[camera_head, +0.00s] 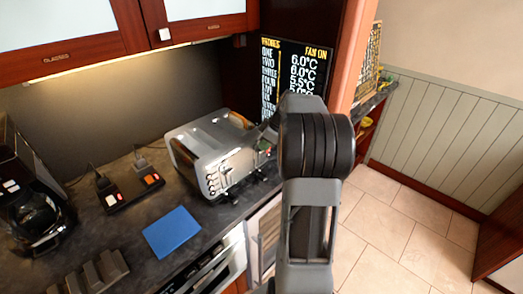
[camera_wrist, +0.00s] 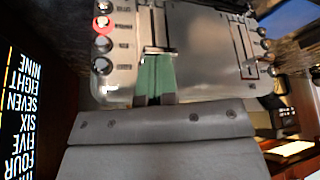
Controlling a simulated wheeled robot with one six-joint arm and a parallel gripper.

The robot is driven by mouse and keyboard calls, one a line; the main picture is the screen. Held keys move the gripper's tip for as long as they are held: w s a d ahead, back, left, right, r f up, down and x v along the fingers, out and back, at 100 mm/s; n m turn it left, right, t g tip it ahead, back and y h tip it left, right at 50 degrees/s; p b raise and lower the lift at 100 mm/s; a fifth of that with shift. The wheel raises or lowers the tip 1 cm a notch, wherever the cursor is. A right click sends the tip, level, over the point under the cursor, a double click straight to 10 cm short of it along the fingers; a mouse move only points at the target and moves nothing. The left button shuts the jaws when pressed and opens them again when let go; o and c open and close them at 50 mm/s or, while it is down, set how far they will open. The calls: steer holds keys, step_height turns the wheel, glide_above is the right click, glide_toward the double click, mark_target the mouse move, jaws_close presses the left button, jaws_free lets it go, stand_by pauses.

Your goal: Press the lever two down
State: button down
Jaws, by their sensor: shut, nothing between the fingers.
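A silver toaster (camera_head: 212,151) stands on the dark counter with its knobs and levers on the front face. In the wrist view the toaster (camera_wrist: 205,45) fills the upper middle. My gripper (camera_wrist: 156,62) is shut and empty, its green fingertips at a lever (camera_wrist: 158,50) beside the left knob column. Whether they touch it I cannot tell. Another lever (camera_wrist: 249,71) shows on the right. Labels telling which lever is two are not readable. In the head view my arm partly hides the toaster's right end.
A blue board (camera_head: 172,232) lies before the toaster. A dark box with lit switches (camera_head: 131,189) and a coffee machine (camera_head: 38,215) stand to the left. A black temperature sign (camera_head: 294,72) is behind my arm. Cabinets (camera_head: 205,24) hang above.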

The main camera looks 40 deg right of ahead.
stand_by(0.3)
step_height(320, 180, down, 5)
steer(key=s+d+b, duration=0.1)
steer(key=s+b, duration=0.1)
steer(key=b, duration=0.4)
steer(key=shift+s+d, duration=0.2)
steer(key=shift+d, duration=0.2)
steer(key=v, duration=1.3)
steer(key=shift+r+b, duration=0.3)
steer(key=shift+b, duration=0.1)
steer(key=shift+s+d, duration=0.1)
steer(key=shift+s, duration=0.05)
